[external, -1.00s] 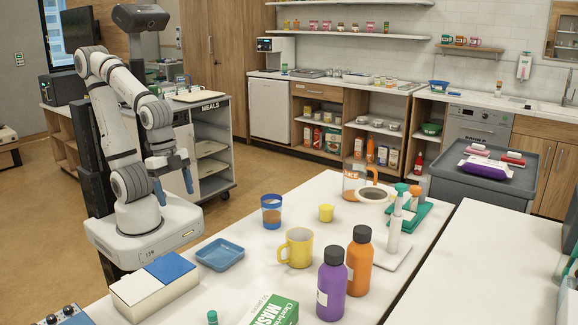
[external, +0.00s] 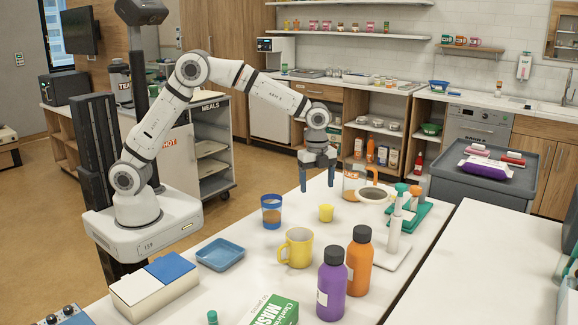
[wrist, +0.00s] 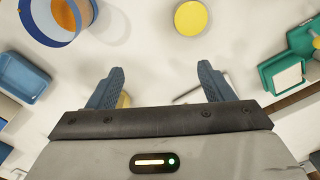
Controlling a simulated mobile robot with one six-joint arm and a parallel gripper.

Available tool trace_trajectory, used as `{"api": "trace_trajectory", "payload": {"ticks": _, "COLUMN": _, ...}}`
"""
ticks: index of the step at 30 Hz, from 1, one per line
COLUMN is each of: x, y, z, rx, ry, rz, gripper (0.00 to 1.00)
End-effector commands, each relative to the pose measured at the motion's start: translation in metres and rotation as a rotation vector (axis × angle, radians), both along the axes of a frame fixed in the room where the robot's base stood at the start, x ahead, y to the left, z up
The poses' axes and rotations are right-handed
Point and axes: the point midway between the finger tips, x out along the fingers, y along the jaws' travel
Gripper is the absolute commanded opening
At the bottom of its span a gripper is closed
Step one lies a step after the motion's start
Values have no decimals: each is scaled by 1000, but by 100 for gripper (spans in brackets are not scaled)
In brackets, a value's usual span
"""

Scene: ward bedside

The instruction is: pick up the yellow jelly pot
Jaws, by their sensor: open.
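In the wrist view, a flat yellow disc that looks like the top of the pot (wrist: 190,17) shows near the top edge, beyond the fingertips. My gripper (external: 318,187) points down above the table with its two blue fingers apart and nothing between them. The open fingers also show in the wrist view (wrist: 160,72), with bare white table between them. The gripper is apart from the pot.
The blue-banded glass (external: 271,211) stands left of the pot, and the yellow mug (external: 298,248) stands nearer the camera. A wide cup (external: 372,195) and a green tray (external: 410,221) are to the right. Purple (external: 332,287) and orange (external: 359,262) bottles stand in front.

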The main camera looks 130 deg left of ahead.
Motion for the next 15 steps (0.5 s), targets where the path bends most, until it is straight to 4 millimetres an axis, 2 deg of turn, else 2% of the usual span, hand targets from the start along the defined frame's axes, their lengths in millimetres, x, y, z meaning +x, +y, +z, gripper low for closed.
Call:
{"api": "trace_trajectory", "payload": {"ticks": 1, "x": -1, "y": 21, "z": -11, "rx": -5, "ry": 8, "rz": -14, "gripper": 74}}
{"api": "trace_trajectory", "payload": {"ticks": 3, "x": -3, "y": 41, "z": -21, "rx": -9, "ry": 15, "rz": -40, "gripper": 74}}
{"api": "trace_trajectory", "payload": {"ticks": 6, "x": -6, "y": 59, "z": -31, "rx": -15, "ry": 21, "rz": -66, "gripper": 74}}
{"api": "trace_trajectory", "payload": {"ticks": 9, "x": -7, "y": 66, "z": -38, "rx": -17, "ry": 23, "rz": -79, "gripper": 74}}
{"api": "trace_trajectory", "payload": {"ticks": 15, "x": -6, "y": 66, "z": -59, "rx": -16, "ry": 24, "rz": -81, "gripper": 74}}
